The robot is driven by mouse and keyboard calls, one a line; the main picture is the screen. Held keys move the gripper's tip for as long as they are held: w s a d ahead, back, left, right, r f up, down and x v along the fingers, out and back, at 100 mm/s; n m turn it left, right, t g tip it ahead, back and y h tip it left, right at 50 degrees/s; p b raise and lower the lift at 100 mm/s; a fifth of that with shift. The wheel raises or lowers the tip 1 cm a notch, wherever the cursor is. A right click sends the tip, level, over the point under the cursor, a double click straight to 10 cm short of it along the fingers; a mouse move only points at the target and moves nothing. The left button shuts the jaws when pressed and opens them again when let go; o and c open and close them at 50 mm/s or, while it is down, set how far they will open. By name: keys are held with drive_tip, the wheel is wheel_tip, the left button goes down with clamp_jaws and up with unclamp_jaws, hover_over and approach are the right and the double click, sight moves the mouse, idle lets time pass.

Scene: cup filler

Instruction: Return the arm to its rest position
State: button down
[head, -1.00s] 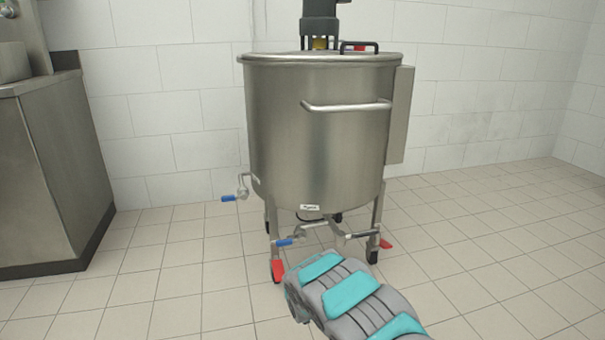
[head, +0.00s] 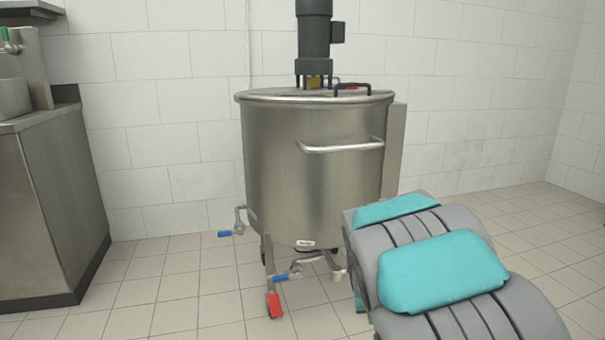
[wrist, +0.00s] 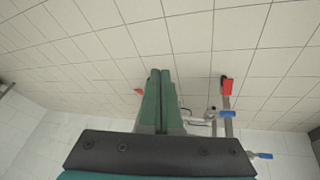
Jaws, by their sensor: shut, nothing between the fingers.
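My arm (head: 440,265), grey with teal pads, fills the lower right of the head view and hides the tank's lower right side. My gripper (wrist: 160,75) shows in the wrist view with its two green fingers together and nothing between them. It is hidden behind my arm in the head view. The fingers point over bare floor tiles, and the tank's leg with a red caster lever (wrist: 227,86) is to their right, apart from them.
A steel tank (head: 310,170) with a motor (head: 314,35) on top stands against the tiled wall. Blue-handled valves (head: 281,278) stick out low at its front and left. A steel cabinet (head: 60,200) stands at the left. The floor (head: 170,290) between them is clear.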

drive_tip(key=s+r+g+p, duration=0.1)
drive_tip(key=s+r+g, duration=0.1)
drive_tip(key=s, duration=1)
drive_tip(key=s+a+r+g+y+p, duration=0.1)
drive_tip(key=s+r, duration=0.4)
drive_tip(key=s, duration=0.8)
drive_tip(key=s+a+r+g+y+p, duration=0.1)
drive_tip(key=s+r+g, duration=0.2)
drive_tip(key=s, duration=1)
drive_tip(key=shift+r, duration=0.65)
drive_tip(key=shift+w, duration=0.1)
